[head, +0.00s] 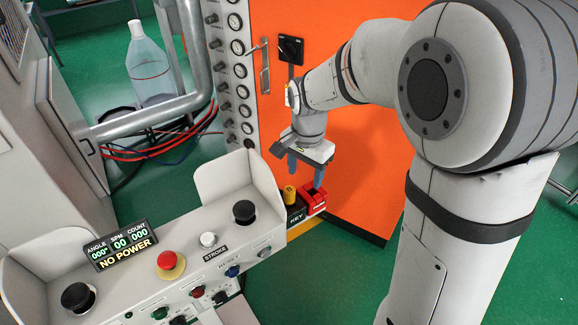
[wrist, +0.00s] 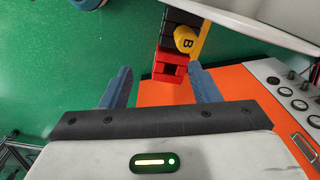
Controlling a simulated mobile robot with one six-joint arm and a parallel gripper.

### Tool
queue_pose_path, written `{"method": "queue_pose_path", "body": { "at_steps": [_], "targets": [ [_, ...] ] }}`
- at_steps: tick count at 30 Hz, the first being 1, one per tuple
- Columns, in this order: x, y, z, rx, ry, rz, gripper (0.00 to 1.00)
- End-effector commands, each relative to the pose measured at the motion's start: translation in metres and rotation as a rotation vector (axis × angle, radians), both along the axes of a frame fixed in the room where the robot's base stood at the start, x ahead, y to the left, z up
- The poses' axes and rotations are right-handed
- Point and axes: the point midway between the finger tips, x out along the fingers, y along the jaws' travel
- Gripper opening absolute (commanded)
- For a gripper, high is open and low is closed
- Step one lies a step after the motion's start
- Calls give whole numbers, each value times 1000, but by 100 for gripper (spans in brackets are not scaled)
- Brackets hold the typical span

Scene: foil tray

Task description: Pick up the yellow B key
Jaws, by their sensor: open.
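The yellow B key (head: 289,194) stands on a black block marked KEY (head: 296,213) at the right end of the control console. In the wrist view the yellow key (wrist: 185,40) shows its round top with a letter B, beyond the fingertips and slightly right of the middle. A red block (head: 313,200) sits beside the key; in the wrist view this red block (wrist: 171,67) lies nearer my gripper than the key. My gripper (head: 306,177) is open and empty, with blue fingers apart, above and near the red block. In the wrist view its fingers (wrist: 160,88) spread to either side of the red block.
The control console (head: 225,218) carries a red emergency button (head: 167,260), black knobs and a NO POWER display (head: 122,246). An orange panel (head: 365,150) stands close behind my gripper. A grey pipe (head: 150,118) and a clear bottle (head: 149,68) are at the left back.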

Motion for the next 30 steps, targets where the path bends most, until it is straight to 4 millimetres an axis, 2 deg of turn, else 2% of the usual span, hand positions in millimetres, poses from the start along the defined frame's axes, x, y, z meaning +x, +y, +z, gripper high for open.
{"method": "queue_pose_path", "body": {
  "at_steps": [3,7,17,24,30],
  "targets": [
    [17,20,-18,-4,25,-82,56],
    [24,29,-28,-8,35,-132,56],
    [25,32,-64,-9,39,-145,56],
    [24,36,-98,-9,39,-144,56],
    [25,35,-107,-8,35,-145,56]
  ]
}}
